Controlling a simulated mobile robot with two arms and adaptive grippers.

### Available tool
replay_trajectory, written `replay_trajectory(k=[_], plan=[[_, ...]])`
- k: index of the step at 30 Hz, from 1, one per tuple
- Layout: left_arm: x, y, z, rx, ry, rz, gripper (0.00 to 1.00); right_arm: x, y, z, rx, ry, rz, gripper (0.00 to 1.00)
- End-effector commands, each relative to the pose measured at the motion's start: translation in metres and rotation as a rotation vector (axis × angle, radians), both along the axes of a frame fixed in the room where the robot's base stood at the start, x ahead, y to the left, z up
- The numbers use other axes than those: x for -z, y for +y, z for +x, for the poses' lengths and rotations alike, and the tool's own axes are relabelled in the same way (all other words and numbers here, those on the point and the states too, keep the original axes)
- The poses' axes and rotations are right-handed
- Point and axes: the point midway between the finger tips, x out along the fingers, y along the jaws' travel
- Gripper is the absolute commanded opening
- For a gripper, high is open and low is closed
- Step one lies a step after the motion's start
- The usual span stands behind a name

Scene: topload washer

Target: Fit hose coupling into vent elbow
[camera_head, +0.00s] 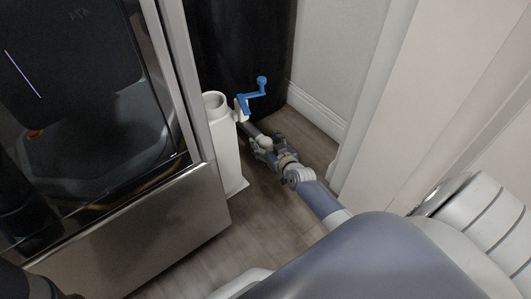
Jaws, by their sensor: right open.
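A tall white box-shaped stand (226,160) with a round open collar on top stands beside the steel-fronted appliance. A blue crank-shaped piece (251,97) sticks out from a small white fitting on the stand's right side. A short dark grey cylinder with a pale rounded end (265,142) lies just below it, near my right gripper. I cannot tell for sure which pieces are the hose coupling and the vent elbow. My right gripper (262,149) is open, low, right of the stand, with its fingers by the pale end. My left gripper is not in view.
The appliance (130,225) with a dark glass front fills the left. A black panel (240,50) closes off the back. A white wall with baseboard (318,118) and door trim bound the right. The wooden floor (262,215) between is narrow and clear.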

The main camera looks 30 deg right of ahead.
Motion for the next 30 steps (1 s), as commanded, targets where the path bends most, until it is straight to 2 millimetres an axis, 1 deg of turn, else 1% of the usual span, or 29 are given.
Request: replay_trajectory(k=[7, 8, 9, 11, 12, 13, 14, 24, 30], plan=[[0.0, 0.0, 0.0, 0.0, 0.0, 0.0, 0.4, 0.0, 0.0, 0.001, 0.0, 0.0, 0.0, 0.64], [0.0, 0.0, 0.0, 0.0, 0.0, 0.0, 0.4, 0.0, 0.0, 0.001, 0.0, 0.0, 0.0, 0.57], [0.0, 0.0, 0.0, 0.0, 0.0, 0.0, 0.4, 0.0, 0.0, 0.001, 0.0, 0.0, 0.0, 0.48], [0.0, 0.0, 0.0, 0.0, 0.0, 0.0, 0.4, 0.0, 0.0, 0.001, 0.0, 0.0, 0.0, 0.34], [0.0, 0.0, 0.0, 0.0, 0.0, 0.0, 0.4, 0.0, 0.0, 0.001, 0.0, 0.0, 0.0, 0.25], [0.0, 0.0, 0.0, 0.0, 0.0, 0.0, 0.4, 0.0, 0.0, 0.001, 0.0, 0.0, 0.0, 0.18], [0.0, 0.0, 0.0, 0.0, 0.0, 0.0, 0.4, 0.0, 0.0, 0.001, 0.0, 0.0, 0.0, 0.14], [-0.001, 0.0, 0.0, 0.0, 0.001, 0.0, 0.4, -0.001, 0.0, 0.001, 0.0, 0.0, 0.0, 0.14], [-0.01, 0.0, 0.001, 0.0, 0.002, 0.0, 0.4, -0.01, 0.0, 0.001, 0.0, 0.0, -0.001, 0.14]])
